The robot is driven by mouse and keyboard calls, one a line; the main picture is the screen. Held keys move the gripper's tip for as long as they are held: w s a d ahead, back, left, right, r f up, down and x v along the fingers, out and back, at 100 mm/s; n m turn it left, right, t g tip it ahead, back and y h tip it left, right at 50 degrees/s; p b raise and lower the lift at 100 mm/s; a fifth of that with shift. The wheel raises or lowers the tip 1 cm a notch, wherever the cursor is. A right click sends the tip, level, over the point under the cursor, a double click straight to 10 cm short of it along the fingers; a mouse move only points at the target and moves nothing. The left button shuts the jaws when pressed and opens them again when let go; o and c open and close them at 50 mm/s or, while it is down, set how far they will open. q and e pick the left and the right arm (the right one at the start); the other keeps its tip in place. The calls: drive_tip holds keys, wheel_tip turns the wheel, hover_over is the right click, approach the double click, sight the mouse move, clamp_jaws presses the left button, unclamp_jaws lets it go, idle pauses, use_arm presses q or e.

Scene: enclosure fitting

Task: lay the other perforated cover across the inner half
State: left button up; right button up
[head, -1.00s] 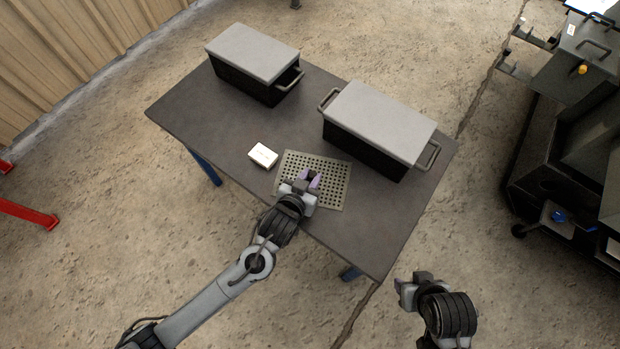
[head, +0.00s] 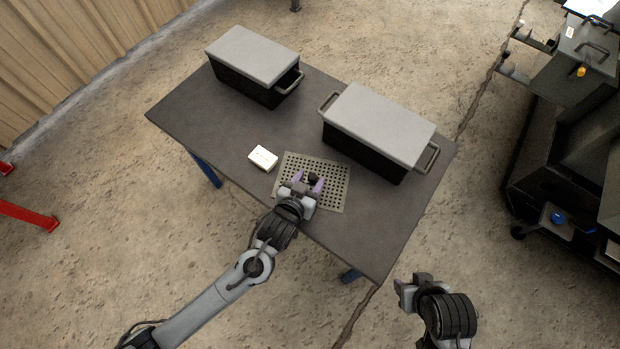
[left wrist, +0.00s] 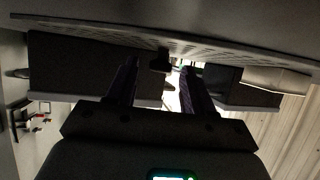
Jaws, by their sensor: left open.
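A grey-green perforated cover (head: 332,171) lies flat on the dark table near its front edge. A small dark knob (head: 314,178) stands up from its middle. My left gripper (head: 308,181) is low over the cover with its purple fingers spread. In the left wrist view, the cover (left wrist: 215,50) runs across the top and the knob (left wrist: 160,60) shows between the open fingers (left wrist: 157,85), with gaps at both sides. My right gripper (head: 406,288) is off the table's front right; its jaw state is unclear. I cannot make out an inner half or a second cover.
A small white box (head: 263,157) lies just left of the cover. Two black boxes with grey lids stand farther back, one at the left (head: 252,55) and one at the right (head: 380,122). The table (head: 200,115) is bare at its left and front right.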

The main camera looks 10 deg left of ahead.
use_arm(q)
drive_tip(key=p+v, duration=0.3)
drive_tip(key=v, duration=0.7)
drive_tip(key=shift+r+p, duration=0.1)
drive_tip(key=shift+p, duration=0.3)
drive_tip(key=shift+s+a+r, duration=0.25)
drive_tip(key=shift+s, duration=0.35)
drive_tip(key=s+a+g+y, duration=0.1)
drive_tip(key=s+a+g, duration=0.3)
drive_tip(key=a, duration=0.1)
drive_tip(key=shift+f+n, duration=0.25)
drive_tip(key=shift+n, duration=0.15)
drive_tip(key=shift+o, duration=0.4)
drive_tip(key=s+a+g+y, duration=0.2)
drive_tip(key=s+a+g, duration=0.2)
drive_tip(key=s+a, duration=0.4)
drive_tip(key=shift+s+a+g, duration=0.3)
drive_tip(key=shift+s+g, duration=0.1)
drive_tip(key=shift+s, duration=0.15)
